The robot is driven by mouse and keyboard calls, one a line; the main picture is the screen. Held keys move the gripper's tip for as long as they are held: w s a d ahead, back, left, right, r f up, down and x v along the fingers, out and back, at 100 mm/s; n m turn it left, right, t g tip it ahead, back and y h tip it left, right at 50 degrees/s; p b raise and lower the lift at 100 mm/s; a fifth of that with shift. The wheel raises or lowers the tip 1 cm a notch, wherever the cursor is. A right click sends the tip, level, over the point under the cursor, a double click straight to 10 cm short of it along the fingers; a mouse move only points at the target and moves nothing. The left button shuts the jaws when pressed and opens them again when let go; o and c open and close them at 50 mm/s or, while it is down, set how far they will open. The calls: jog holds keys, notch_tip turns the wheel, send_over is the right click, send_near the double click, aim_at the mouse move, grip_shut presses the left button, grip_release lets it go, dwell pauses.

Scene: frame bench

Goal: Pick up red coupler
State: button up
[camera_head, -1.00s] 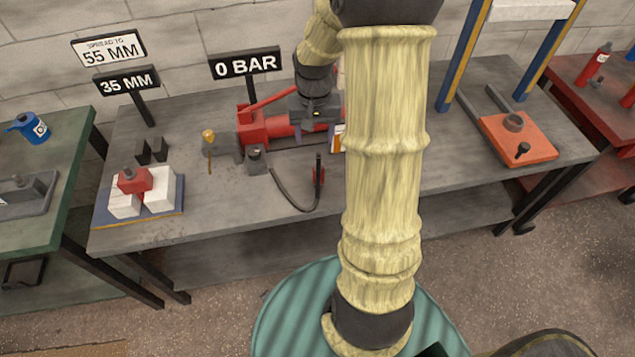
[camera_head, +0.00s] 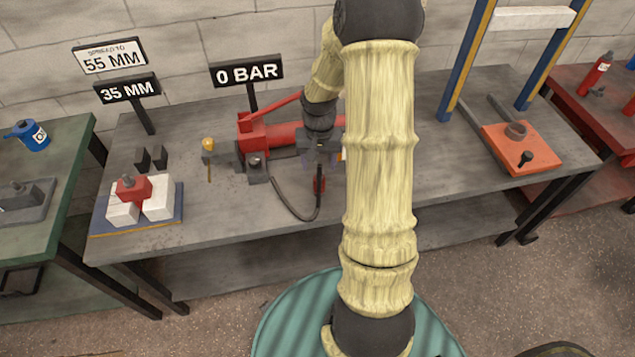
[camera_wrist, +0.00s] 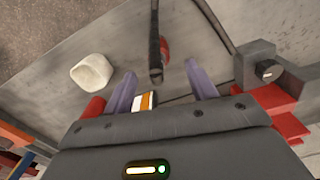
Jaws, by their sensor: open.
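The red coupler (camera_head: 319,183) is at the end of a dark hose (camera_head: 284,204) near the front middle of the grey bench. Part of it shows in the wrist view (camera_wrist: 165,49), beside a dark upright piece of the hose end. My gripper (camera_wrist: 161,70) is open, with its two purple fingers apart and nothing held between them. The coupler lies a little beyond the fingertips, roughly in line with the gap. In the head view my gripper (camera_head: 321,158) is just above and behind the coupler, and its fingers are hard to make out.
A red hand pump (camera_head: 270,135) lies behind the coupler under a "0 BAR" sign (camera_head: 247,71). A white block (camera_wrist: 92,72) sits left of my fingers in the wrist view. A spreader on white blocks (camera_head: 157,204) stands at left, an orange base (camera_head: 523,149) at right.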

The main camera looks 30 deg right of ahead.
aim_at(321, 172)
jog(key=f, duration=0.4)
jog(key=shift+s+d+f, duration=0.2)
jog(key=shift+s+d, duration=0.1)
jog(key=shift+a+f, duration=0.1)
jog(key=shift+f, duration=0.35)
jog(key=f, duration=0.4)
jog(key=shift+w+a+f, duration=0.15)
jog(key=shift+w+a, duration=0.05)
jog(key=c, duration=1.2)
